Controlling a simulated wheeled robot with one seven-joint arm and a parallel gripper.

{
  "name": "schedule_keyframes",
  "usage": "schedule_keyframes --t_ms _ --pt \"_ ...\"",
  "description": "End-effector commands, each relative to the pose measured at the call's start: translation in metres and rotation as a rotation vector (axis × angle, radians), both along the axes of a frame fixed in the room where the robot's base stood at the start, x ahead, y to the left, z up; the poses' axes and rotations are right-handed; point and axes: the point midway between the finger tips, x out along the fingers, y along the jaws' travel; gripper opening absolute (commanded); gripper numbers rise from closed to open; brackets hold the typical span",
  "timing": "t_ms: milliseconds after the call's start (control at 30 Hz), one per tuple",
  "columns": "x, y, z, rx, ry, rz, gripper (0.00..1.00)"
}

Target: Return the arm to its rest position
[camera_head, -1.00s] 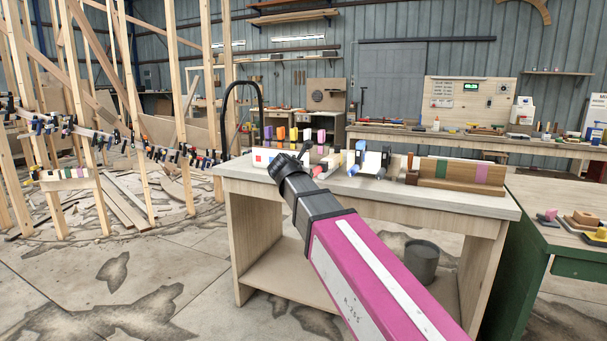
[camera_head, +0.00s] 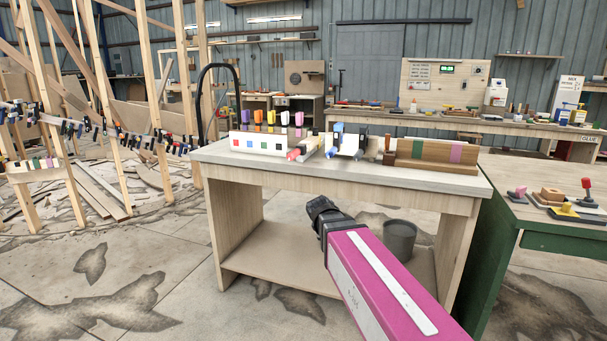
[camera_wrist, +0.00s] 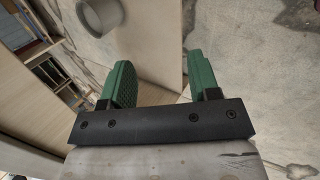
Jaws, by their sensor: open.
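My arm, magenta and white with a dark end section (camera_head: 322,216), reaches up from the bottom right in the head view. Its dark end is in front of the wooden workbench (camera_head: 340,181), lower than the bench top. In the wrist view my gripper (camera_wrist: 163,80) has two green fingers set wide apart with nothing between them. The gripper fingers cannot be made out in the head view.
The workbench holds a white block rack (camera_head: 265,144), a brown tray (camera_head: 437,155) and several small tools. A grey bucket (camera_head: 399,239) is at the bench's lower level. A green-sided table (camera_head: 556,237) stands right. Timber posts rise on the left.

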Motion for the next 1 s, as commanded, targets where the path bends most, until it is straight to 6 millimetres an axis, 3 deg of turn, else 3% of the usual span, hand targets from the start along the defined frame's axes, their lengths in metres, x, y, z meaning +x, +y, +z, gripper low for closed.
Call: schedule_keyframes --t_ms 33,200,433,633,1000 --pt "-0.015 -0.016 -0.021 0.062 0.025 -0.100 0.56" --pt "-0.058 -0.052 -0.079 0.270 0.099 -0.475 0.56" --pt "-0.117 -0.085 -0.138 0.469 0.192 -0.962 0.56" --pt "-0.143 -0.095 -0.159 0.539 0.234 -1.191 0.56" --pt "-0.145 -0.096 -0.161 0.548 0.238 -1.226 0.56"
